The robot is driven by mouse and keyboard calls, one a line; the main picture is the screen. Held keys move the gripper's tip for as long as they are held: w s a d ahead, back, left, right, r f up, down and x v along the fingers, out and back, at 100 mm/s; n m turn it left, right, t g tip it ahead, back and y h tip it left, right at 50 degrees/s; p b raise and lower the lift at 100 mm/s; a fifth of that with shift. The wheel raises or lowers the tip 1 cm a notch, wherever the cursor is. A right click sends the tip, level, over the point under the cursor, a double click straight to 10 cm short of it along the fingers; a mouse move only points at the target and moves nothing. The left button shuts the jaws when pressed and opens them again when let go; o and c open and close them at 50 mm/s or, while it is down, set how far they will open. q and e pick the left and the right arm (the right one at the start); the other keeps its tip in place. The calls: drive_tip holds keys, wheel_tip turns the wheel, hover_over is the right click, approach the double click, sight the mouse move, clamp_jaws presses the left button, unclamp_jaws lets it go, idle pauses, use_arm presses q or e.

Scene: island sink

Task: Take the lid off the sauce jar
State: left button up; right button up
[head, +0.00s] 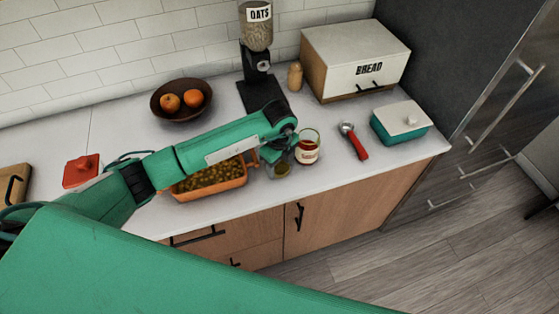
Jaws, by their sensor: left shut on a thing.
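The sauce jar (307,152) stands upright on the counter, a clear glass jar with red sauce and a pale label. Its top looks uncovered. My left gripper (277,164) is low over the counter, just left of the jar and apart from its mouth. It is shut on a small round olive-grey piece that looks like the lid (283,169); the fingers and wrist partly hide it. My right gripper is not in view.
An orange dish of food (235,183) sits left of the gripper, partly under my arm. A red-handled scoop (358,147), teal butter dish (399,136) and bread box (330,70) are to the right. An oats dispenser (262,92) and fruit bowl (160,91) stand behind.

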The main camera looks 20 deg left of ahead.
use_arm(q)
drive_tip(key=shift+f, duration=0.25)
drive_tip(key=o, duration=1.1)
